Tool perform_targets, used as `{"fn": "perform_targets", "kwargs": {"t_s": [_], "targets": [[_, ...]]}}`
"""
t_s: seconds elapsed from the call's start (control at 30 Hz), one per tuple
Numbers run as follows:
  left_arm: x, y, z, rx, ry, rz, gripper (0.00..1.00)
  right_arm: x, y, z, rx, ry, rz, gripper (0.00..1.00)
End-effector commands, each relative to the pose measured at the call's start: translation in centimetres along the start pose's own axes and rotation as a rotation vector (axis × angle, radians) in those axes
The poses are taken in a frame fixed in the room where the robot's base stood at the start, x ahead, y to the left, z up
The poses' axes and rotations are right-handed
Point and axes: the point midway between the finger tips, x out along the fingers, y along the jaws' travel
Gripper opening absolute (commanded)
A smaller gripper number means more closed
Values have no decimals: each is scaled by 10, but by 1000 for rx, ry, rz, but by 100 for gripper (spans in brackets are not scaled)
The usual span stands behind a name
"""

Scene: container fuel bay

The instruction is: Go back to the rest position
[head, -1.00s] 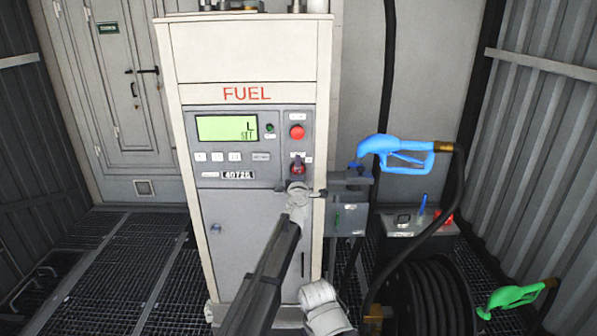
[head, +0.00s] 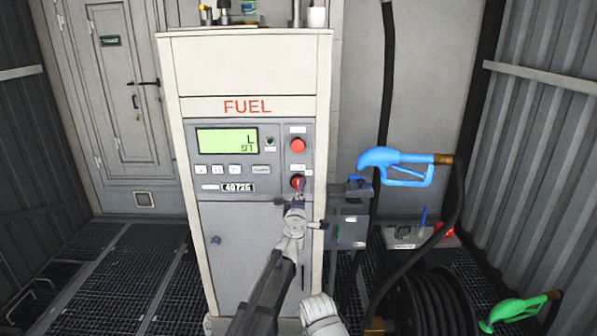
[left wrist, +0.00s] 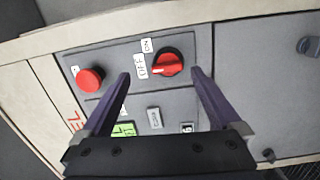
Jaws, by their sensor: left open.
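My left gripper (left wrist: 160,76) is open, its two dark purple fingers either side of the red rotary switch (left wrist: 167,65) in the left wrist view, with no visible contact. The switch's pale mark lies toward the OFF label; ON is beside it. In the head view my left gripper (head: 298,190) is in front of the lower panel, just below the switch (head: 297,181), and its fingers are hard to make out. The fuel dispenser (head: 245,75) stands upright with its green display (head: 227,141) lit. My right gripper is not in view.
A red push button (head: 297,145) sits above the switch. A blue nozzle (head: 400,160) hangs right of the dispenser. A hose reel (head: 435,305) and a green nozzle (head: 515,308) are lower right. Grated floor (head: 100,275) at left looks clear.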

Motion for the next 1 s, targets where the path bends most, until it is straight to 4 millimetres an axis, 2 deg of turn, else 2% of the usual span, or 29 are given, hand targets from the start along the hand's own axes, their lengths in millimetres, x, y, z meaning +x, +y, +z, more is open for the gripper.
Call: {"fn": "perform_targets", "kwargs": {"t_s": [0.07,0.17,0.27,0.37,0.5,0.6,0.8,1.0], "targets": [[-22,-1,5,114,-104,6,98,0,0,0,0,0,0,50],[-57,-16,20,310,-284,-20,98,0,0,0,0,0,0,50],[-98,-49,28,509,-468,-99,98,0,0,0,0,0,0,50],[-148,-93,22,693,-642,-229,98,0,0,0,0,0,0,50],[-223,-153,-7,895,-843,-467,98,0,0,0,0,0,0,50],[-268,-183,-32,984,-940,-629,98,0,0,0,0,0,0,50],[-337,-213,-77,1072,-1053,-885,98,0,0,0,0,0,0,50],[-394,-225,-113,1108,-1121,-1102,98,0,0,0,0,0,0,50]]}}
